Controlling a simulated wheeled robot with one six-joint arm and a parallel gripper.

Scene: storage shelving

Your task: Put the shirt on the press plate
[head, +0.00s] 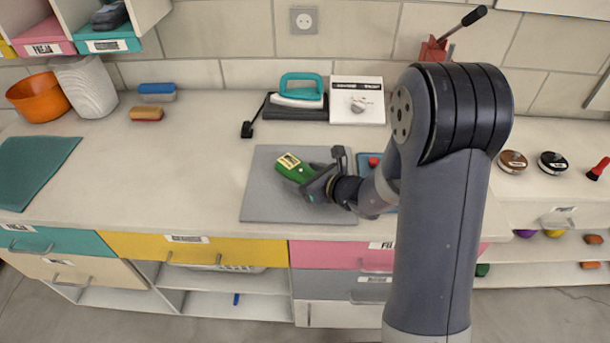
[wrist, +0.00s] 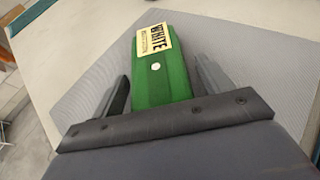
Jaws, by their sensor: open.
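A green block-like item (head: 292,170) with a pale yellow label lies on, or just above, a flat grey plate (head: 268,205) in the middle of the counter. I cannot tell if it is the folded shirt; its label seems to read "WHITE" in the wrist view (wrist: 150,75). The grey plate may be the press plate; it also shows in the wrist view (wrist: 85,85). My gripper (head: 308,182) is open, its fingers on either side of the green item's near end. In the wrist view a gap shows at the right finger.
A teal iron (head: 300,92) stands on a dark pad behind the plate, beside a white box (head: 357,100). A teal mat (head: 35,170), an orange bowl (head: 38,97) and a white vase (head: 85,85) are at the left. The counter left of the plate is clear.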

